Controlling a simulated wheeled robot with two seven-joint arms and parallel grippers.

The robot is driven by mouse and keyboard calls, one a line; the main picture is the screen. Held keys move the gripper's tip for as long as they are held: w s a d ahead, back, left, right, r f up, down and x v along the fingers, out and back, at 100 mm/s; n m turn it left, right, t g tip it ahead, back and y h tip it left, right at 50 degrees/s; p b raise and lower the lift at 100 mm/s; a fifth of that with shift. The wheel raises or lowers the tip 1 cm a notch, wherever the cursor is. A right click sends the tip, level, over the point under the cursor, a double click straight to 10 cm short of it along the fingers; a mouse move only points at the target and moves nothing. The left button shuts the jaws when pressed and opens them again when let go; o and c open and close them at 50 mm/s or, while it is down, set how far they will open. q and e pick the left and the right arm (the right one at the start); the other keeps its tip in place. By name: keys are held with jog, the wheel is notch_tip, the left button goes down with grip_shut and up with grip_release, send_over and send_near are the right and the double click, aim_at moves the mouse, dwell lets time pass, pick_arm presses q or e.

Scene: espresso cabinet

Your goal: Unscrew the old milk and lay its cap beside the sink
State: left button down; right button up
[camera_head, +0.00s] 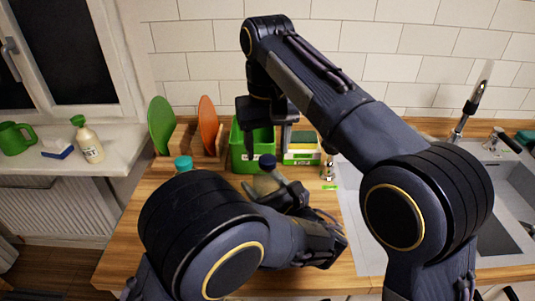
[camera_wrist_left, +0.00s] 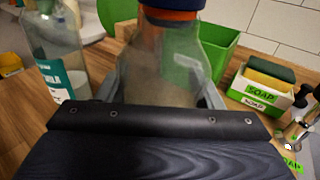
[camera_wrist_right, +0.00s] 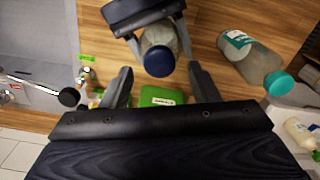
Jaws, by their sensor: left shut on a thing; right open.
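A clear bottle with a dark blue cap (camera_head: 267,162) stands on the wooden counter, partly hidden by my left arm. My left gripper (camera_head: 276,186) is shut around its body; the left wrist view shows the bottle (camera_wrist_left: 168,65) between the fingers, with an orange ring under the cap. My right gripper (camera_head: 257,118) is open and points down above the counter. In the right wrist view the blue cap (camera_wrist_right: 160,61) shows between its spread fingers, apart from both. A second bottle with a teal cap (camera_wrist_right: 278,84) and teal label stands beside it. The sink (camera_head: 513,190) is at the right.
A green bin (camera_head: 240,154) stands behind the bottle. A soap box with a sponge (camera_wrist_left: 262,83) is to its right. Green and orange boards (camera_head: 207,122) stand at the back left. The tap (camera_head: 470,108) rises by the sink. Grey drainboard (camera_head: 352,205) beside the sink looks clear.

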aim_at(268, 158)
jog(key=shift+r, duration=0.5)
jog(key=shift+c, duration=0.4)
jog(key=shift+w+d+r+m, duration=0.1)
jog(key=shift+w+r+m, duration=0.05)
jog(key=shift+r+m, duration=1.4)
jog(key=shift+m, duration=0.05)
jog(key=shift+f, duration=3.85)
jog(key=c, duration=1)
jog(key=shift+o, duration=0.2)
jog(key=shift+n, duration=0.4)
